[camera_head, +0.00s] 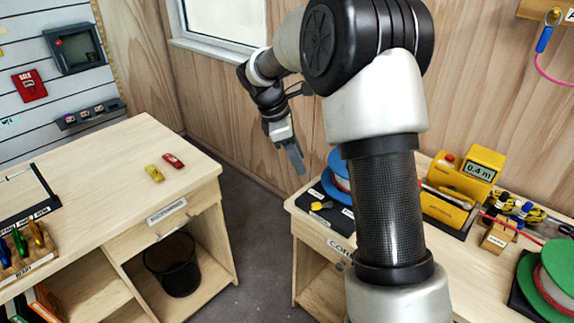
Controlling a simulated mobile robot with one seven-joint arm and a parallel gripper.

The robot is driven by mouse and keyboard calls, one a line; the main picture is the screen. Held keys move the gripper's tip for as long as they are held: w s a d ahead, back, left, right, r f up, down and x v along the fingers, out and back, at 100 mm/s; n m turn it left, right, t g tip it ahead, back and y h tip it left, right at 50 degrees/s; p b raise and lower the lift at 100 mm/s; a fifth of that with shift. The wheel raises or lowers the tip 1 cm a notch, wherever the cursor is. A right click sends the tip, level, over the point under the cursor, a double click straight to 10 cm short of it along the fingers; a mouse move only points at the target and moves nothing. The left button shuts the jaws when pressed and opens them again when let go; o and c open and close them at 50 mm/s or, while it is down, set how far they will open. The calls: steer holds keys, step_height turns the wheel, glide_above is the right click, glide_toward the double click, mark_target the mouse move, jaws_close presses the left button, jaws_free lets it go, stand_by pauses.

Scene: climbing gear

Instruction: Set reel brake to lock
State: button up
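A blue reel (340,168) stands on a black base (327,190) near the left end of the right bench, partly hidden by my arm. A small yellow knob or lever (321,206), possibly the brake, sits on that base beside pale labels too small to read. Its setting cannot be told. My gripper (298,165) hangs above and left of the reel, pointing down, apart from it and with nothing visible in it. Its fingers are seen edge-on, so their opening is unclear. A green reel (537,278) with red inside is at the lower right.
A yellow meter (486,165) reading 0.4 m, a wooden block (497,237) and coiled cord stand on the right bench. The left bench (115,165) holds two small carabiner-like items, one yellow (154,173) and one red (172,160). A floor gap separates the benches.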

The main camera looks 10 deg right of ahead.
steer(key=n, duration=0.2)
glide_toward(316, 204)
steer(key=p+x, duration=0.1)
steer(key=x, duration=0.7)
steer(key=shift+a, duration=0.1)
